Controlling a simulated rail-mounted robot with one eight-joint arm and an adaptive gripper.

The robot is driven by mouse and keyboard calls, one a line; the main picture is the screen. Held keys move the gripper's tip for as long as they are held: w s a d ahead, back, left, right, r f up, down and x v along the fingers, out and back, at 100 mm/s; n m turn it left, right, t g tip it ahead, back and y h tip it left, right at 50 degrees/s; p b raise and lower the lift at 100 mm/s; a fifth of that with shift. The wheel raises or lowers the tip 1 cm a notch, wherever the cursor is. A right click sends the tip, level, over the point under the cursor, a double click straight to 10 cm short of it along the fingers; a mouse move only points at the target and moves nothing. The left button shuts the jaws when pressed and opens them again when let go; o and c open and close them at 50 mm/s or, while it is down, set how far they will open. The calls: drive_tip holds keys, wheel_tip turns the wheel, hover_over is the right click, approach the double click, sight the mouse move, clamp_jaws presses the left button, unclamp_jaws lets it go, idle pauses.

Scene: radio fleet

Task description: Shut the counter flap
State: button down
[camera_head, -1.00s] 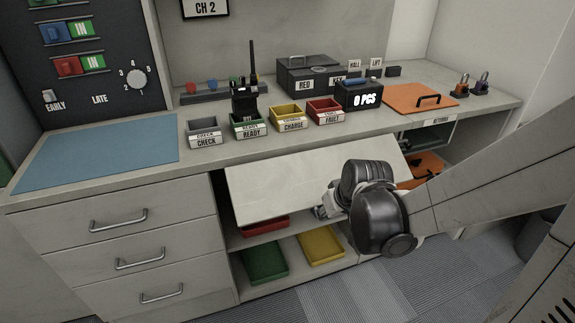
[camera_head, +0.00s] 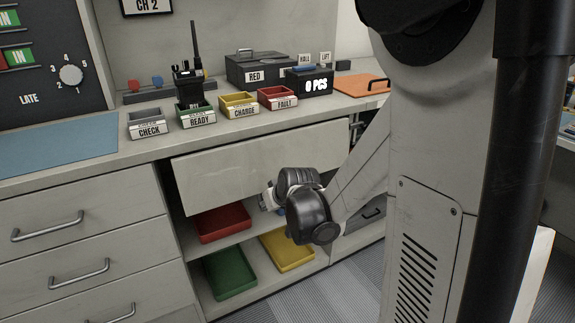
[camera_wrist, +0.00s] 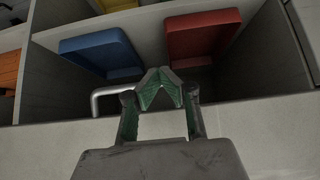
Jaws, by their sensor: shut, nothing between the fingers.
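The counter flap (camera_head: 262,165) is a wide pale panel under the counter's front edge, tilted outward above an open shelf bay. In the wrist view a pale panel (camera_wrist: 55,150) fills the bottom, with a metal bar handle (camera_wrist: 97,103) at its edge, left of the fingers. My gripper (camera_wrist: 160,88) is shut and empty, its green-padded tips together. In the head view my dark wrist (camera_head: 308,210) is at the flap's lower right and hides most of the fingers. I cannot tell whether they touch the flap.
Inside the bay are a red tray (camera_head: 222,222), a green tray (camera_head: 230,273) and a yellow tray (camera_head: 288,250). The wrist view shows a blue tray (camera_wrist: 103,52) and a red tray (camera_wrist: 203,35). Drawers (camera_head: 75,220) stand left. Small labelled bins (camera_head: 198,117) line the counter.

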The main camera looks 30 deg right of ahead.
drive_tip(key=shift+w+f+b, duration=0.25)
drive_tip(key=shift+w, duration=0.65)
drive_tip(key=shift+w+f+b, duration=0.2)
drive_tip(key=shift+w, duration=0.65)
drive_tip(key=shift+d, duration=0.1)
drive_tip(key=s+p, duration=0.3)
drive_tip(key=s, duration=1)
drive_tip(key=shift+s+a, duration=0.15)
drive_tip(key=shift+a, duration=0.15)
drive_tip(key=s+a+r+g, duration=0.1)
drive_tip(key=s+a+r, duration=1)
drive_tip(key=s+r, duration=0.4)
wheel_tip(320, 180, up, 15)
drive_tip(key=w+p, duration=0.1)
drive_tip(key=p, duration=1.3)
drive_tip(key=shift+w, duration=0.2)
